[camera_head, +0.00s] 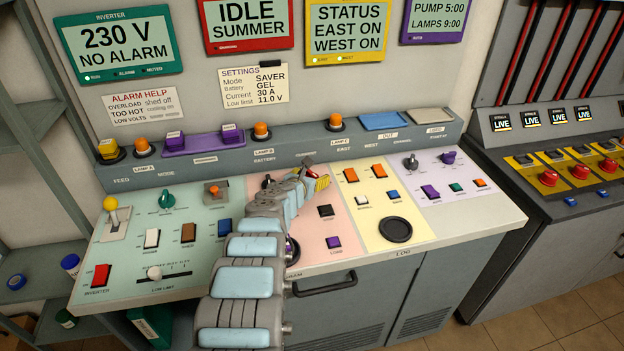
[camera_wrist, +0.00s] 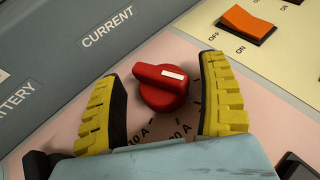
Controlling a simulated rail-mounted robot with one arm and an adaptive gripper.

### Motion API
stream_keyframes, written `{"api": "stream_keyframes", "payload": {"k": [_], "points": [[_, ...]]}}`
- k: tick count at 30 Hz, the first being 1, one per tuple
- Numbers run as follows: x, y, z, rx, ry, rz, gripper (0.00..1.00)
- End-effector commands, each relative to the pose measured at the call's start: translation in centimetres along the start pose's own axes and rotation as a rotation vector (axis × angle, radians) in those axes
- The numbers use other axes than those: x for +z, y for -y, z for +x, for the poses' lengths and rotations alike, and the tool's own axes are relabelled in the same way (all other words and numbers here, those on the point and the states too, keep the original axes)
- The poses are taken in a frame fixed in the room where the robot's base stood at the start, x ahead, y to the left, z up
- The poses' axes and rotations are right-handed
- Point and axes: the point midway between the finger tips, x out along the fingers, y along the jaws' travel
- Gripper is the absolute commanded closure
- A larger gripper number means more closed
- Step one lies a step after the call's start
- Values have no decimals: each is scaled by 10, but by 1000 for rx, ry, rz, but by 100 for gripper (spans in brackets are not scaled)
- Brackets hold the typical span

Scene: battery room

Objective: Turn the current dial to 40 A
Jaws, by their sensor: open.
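The red current dial (camera_wrist: 163,90) sits on the pink panel below the word CURRENT in the wrist view. The white mark on its raised grip points to the right of the picture. Scale labels ending in "0 A" show below the dial, partly hidden by my gripper; the setting cannot be read for sure. My gripper (camera_wrist: 164,78) is open, with one yellow finger on each side of the dial and gaps visible between fingers and dial. In the head view my gripper (camera_head: 319,181) is over the back of the pink panel, and the dial (camera_head: 312,171) is mostly hidden.
An orange rocker switch (camera_wrist: 248,25) stands right of the dial. A grey ledge (camera_head: 290,149) runs behind. The settings card (camera_head: 254,84) reads Current 30 A.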

Motion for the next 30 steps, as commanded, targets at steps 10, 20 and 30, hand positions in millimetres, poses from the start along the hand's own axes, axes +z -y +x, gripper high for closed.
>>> {"api": "stream_keyframes", "payload": {"k": [10, 20, 30], "points": [[0, 1, 5, -1, 0, -1, 25], [0, 1, 5, -2, 0, -1, 51], [0, 2, 5, -2, 0, -1, 86]]}}
